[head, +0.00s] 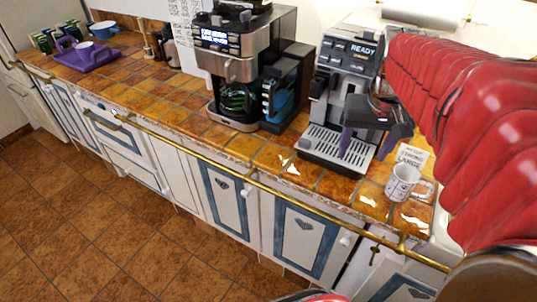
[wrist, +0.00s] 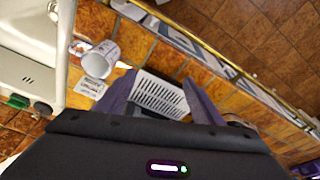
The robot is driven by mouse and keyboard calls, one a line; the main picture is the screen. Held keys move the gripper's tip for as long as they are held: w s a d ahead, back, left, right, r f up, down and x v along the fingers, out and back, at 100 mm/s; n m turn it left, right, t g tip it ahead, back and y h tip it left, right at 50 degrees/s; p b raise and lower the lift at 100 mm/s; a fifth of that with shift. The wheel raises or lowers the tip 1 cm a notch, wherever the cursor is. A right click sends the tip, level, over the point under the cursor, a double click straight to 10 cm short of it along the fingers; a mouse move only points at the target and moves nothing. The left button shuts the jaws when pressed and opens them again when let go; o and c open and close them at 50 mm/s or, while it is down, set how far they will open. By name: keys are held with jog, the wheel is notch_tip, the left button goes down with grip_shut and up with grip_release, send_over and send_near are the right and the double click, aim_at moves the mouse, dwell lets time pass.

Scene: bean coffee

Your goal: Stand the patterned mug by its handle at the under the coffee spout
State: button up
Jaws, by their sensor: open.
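The patterned mug (head: 402,182) stands upright on the tiled counter near its front edge, right of the espresso machine (head: 345,75). Its handle points right in the head view. In the wrist view the mug (wrist: 104,60) is left of my fingers, with its handle on the far left side. The machine's slotted drip tray (head: 328,144) is bare where visible; it also shows between my fingers in the wrist view (wrist: 160,97). My gripper (head: 364,148) is open and empty, with purple fingers, in front of the machine above the tray. It hides part of the spout area.
A printed card (head: 412,157) lies behind the mug. A second coffee maker (head: 240,65) stands left of the espresso machine. A brass rail (head: 215,152) runs along the counter's front. A purple tray (head: 88,57) with cups is at the far left.

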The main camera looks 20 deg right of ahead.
jog(key=s+a+f+n+t, duration=0.1)
jog(key=s+a+n, duration=0.1)
jog(key=a, duration=0.8)
jog(key=s+a+f+n+t+y, duration=0.1)
jog(key=s+a+n+t, duration=0.1)
jog(key=a, duration=0.8)
jog(key=shift+s+f+n+t, duration=0.15)
jog(key=shift+s+n+t, duration=0.15)
jog(key=shift+s+n, duration=0.35)
jog(key=shift+c, duration=0.5)
jog(key=c, duration=0.6)
jog(key=shift+d, duration=0.1)
jog(key=shift+c, duration=0.3)
